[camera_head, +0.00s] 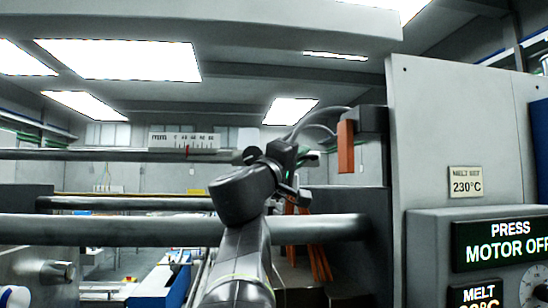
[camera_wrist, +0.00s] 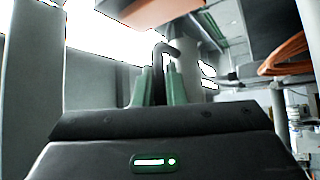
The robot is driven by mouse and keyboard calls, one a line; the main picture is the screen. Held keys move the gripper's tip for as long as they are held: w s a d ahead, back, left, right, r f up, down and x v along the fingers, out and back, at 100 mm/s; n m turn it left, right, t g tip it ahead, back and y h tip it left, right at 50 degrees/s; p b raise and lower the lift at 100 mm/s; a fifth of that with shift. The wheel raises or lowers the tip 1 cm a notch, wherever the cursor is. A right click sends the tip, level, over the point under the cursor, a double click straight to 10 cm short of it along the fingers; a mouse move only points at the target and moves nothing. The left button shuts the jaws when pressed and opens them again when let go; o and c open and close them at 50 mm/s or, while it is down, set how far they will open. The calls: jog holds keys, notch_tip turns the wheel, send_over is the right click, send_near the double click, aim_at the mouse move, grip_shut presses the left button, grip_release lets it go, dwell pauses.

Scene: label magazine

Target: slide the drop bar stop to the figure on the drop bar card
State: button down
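A white millimetre scale (camera_head: 184,140) stands on a grey horizontal bar (camera_head: 80,155) at upper left in the head view. A small red pointer (camera_head: 187,152) is at the scale; its figures are too small to read surely. I cannot make out the drop bar stop for certain, nor any drop bar card. My gripper (camera_head: 292,165) is right of the scale, past a dark knob-like part (camera_head: 251,156). In the wrist view its two green fingers (camera_wrist: 158,88) stand apart, with a dark bent rod (camera_wrist: 159,60) between or behind them; contact is unclear.
A thick grey bar (camera_head: 110,230) crosses low, behind my arm. An orange block (camera_head: 346,146) hangs right of my gripper. A grey panel at right bears a "MELT SET 230°C" card (camera_head: 466,183) and a "PRESS MOTOR OFF" display (camera_head: 500,240). Orange cables (camera_wrist: 290,52) show in the wrist view.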

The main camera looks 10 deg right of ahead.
jog(key=shift+f+b, duration=0.15)
jog(key=shift+b, duration=0.15)
jog(key=shift+d+b, duration=0.4)
jog(key=shift+b, duration=0.3)
jog(key=shift+d, duration=0.25)
jog(key=c, duration=1.8)
grip_release()
jog(key=shift+o, duration=0.2)
jog(key=b+v, duration=0.5)
jog(key=v, duration=0.8)
jog(key=shift+s+a, duration=0.25)
